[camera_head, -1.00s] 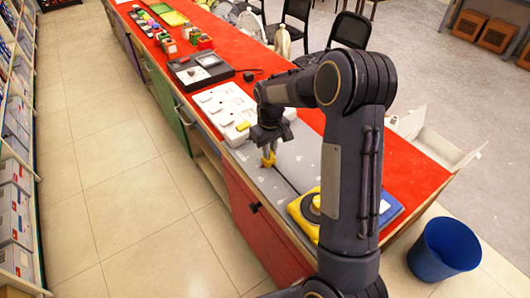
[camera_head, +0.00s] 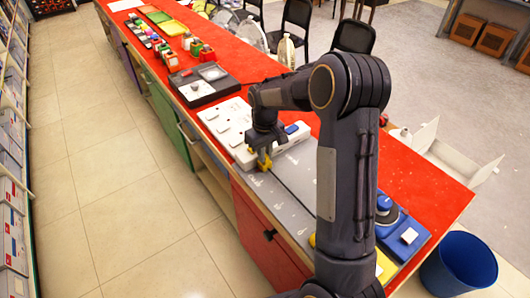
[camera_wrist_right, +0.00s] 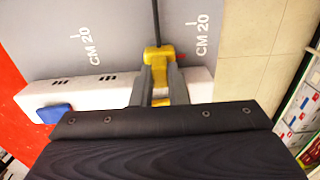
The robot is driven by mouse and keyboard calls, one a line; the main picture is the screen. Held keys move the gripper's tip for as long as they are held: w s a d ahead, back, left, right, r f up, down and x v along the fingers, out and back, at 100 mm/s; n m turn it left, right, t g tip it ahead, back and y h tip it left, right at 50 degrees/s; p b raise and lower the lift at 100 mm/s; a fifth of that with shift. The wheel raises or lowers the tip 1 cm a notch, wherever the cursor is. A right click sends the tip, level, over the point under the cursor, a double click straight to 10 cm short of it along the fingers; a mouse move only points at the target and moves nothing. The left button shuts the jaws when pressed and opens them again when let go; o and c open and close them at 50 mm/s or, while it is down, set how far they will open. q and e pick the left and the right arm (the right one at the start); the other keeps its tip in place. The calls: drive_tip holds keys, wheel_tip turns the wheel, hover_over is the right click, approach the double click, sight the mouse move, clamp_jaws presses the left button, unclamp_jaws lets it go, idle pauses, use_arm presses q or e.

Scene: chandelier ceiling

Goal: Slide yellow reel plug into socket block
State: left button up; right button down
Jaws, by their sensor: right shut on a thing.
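My right gripper (camera_head: 264,152) is shut on the yellow plug (camera_head: 261,161), near the counter's front edge. The plug also shows between the fingers in the right wrist view (camera_wrist_right: 158,56), with a black cable (camera_wrist_right: 156,18) running from it. A white socket block (camera_wrist_right: 85,92) with dark slots and a blue part lies beside and behind the fingers; it also shows in the head view (camera_head: 290,140). The plug overlaps the block in view; I cannot tell whether it is inserted. The yellow reel (camera_head: 386,267) is mostly hidden by my arm. My left gripper is not in view.
The grey mat (camera_head: 290,198) has printed marks. A blue reel (camera_head: 402,232) stands right of my arm. A white board (camera_head: 222,116) and a black tray (camera_head: 204,88) lie farther along the red counter. A blue bin (camera_head: 458,262) stands on the floor.

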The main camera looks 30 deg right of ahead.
drive_tip(key=c, duration=1.4)
unclamp_jaws()
drive_tip(key=shift+w, duration=0.35)
drive_tip(key=shift+s, duration=0.1)
drive_tip(key=shift+r, duration=0.1)
wheel_tip(320, 180, up, 8)
drive_tip(key=shift+f, duration=0.15)
drive_tip(key=s+a+r+m+t+y, duration=0.1)
drive_tip(key=s+a+r+t, duration=0.2)
drive_tip(key=s, duration=0.5)
drive_tip(key=s+a+r+y, duration=0.2)
drive_tip(key=s+r, duration=0.2)
drive_tip(key=s, duration=0.3)
drive_tip(key=s+a+f+t, duration=0.1)
drive_tip(key=s+a, duration=0.2)
drive_tip(key=s, duration=0.3)
drive_tip(key=s+a+f+m+t, duration=0.1)
drive_tip(key=s+a+f, duration=0.1)
drive_tip(key=s+a, duration=0.2)
drive_tip(key=shift+s+t+y, duration=0.3)
drive_tip(key=shift+s+y, duration=0.1)
drive_tip(key=shift+s, duration=0.6)
